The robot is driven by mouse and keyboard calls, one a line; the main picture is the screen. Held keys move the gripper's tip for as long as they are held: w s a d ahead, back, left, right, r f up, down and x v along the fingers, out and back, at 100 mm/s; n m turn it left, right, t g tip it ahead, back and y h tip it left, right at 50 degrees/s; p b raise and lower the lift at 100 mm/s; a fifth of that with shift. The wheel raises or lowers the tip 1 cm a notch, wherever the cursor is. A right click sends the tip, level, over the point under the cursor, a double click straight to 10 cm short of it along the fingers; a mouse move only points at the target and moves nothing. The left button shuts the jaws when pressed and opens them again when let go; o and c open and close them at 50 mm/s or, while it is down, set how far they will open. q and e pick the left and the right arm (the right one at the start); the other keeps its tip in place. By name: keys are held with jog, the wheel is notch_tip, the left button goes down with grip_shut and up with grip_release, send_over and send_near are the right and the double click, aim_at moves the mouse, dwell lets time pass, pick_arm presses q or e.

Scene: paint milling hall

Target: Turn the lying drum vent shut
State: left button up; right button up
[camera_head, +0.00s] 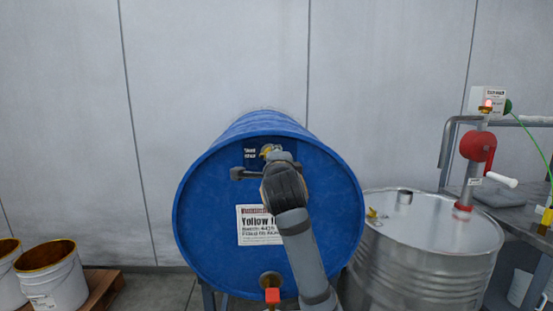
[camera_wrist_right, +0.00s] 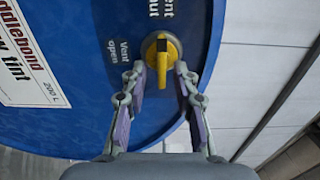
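A blue drum (camera_head: 205,220) lies on its side with its round end facing me. Its yellow vent (camera_head: 267,150) is near the top of that end, partly hidden by my right wrist. In the right wrist view, the yellow vent handle (camera_wrist_right: 162,75) points down the picture, between the fingers of my right gripper (camera_wrist_right: 161,72). The fingers are open, with a gap on each side of the handle. A "Vent open" label (camera_wrist_right: 118,52) is left of the vent, and a partly cut-off label, probably "Vent shut" (camera_wrist_right: 160,9), is above. My left gripper is not in view.
A red-handled tap (camera_head: 272,295) is low on the drum end. A steel drum (camera_head: 430,250) with a red pump (camera_head: 478,147) stands close on the right, beside a metal bench (camera_head: 520,212). White buckets (camera_head: 55,285) stand at the left on a wooden pallet (camera_head: 103,287).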

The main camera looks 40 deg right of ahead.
jog(key=v, duration=1.2)
dwell(0.5)
